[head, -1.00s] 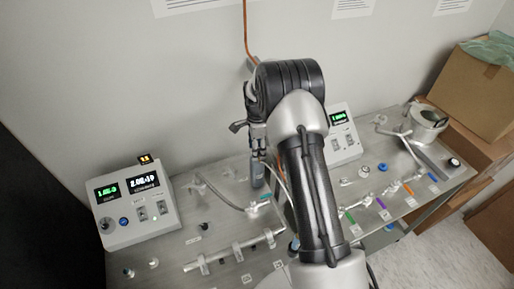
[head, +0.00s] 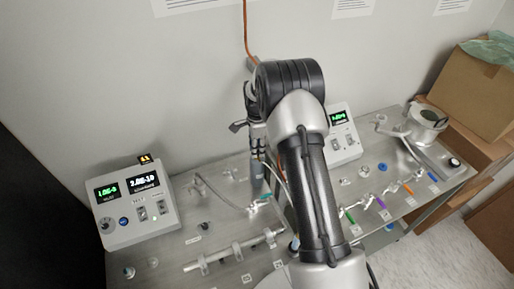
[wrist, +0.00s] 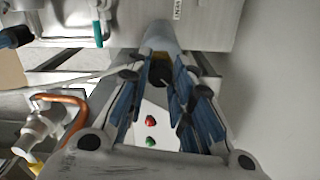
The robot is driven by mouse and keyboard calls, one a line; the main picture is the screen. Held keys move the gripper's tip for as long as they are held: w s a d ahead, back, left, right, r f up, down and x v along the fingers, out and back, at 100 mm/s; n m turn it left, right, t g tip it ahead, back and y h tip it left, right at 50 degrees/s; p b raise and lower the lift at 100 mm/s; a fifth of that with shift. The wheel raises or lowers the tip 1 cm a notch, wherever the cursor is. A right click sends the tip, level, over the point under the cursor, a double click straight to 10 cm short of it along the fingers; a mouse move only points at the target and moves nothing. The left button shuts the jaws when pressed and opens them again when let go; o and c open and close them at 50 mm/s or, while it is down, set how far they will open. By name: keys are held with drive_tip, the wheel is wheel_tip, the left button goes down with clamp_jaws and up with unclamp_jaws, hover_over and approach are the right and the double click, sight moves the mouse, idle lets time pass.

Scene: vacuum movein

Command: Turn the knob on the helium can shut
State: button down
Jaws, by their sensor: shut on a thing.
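The helium can (head: 257,182) is a narrow grey cylinder standing out below my gripper (head: 258,142) in the head view. In the wrist view its grey body (wrist: 160,38) shows beyond my fingertips, with a yellowish band near its top. A dark knob (wrist: 160,74) sits between the blue-padded fingers of my gripper (wrist: 162,80). The fingers are shut on this knob, one on each side. The knob's turn angle cannot be read. My arm hides part of the bench beside the can in the head view.
A steel bench (head: 222,232) carries pipes, valves and a left control box (head: 128,205) with lit displays. A second box (head: 341,135) stands right of my arm. The wall is close behind. A cardboard box (head: 480,85) sits at the far right.

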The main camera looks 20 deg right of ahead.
drive_tip(key=n+b, duration=0.2)
drive_tip(key=n, duration=0.2)
drive_tip(key=shift+f, duration=0.1)
drive_tip(key=n+b, duration=0.1)
drive_tip(key=n, duration=0.4)
drive_tip(key=shift+b, duration=0.35)
drive_tip(key=n, duration=0.4)
drive_tip(key=shift+n+b, duration=0.3)
drive_tip(key=shift+b, duration=0.1)
drive_tip(key=shift+n, duration=2.1)
drive_tip(key=c, duration=1.4)
unclamp_jaws()
drive_tip(key=shift+o, duration=0.2)
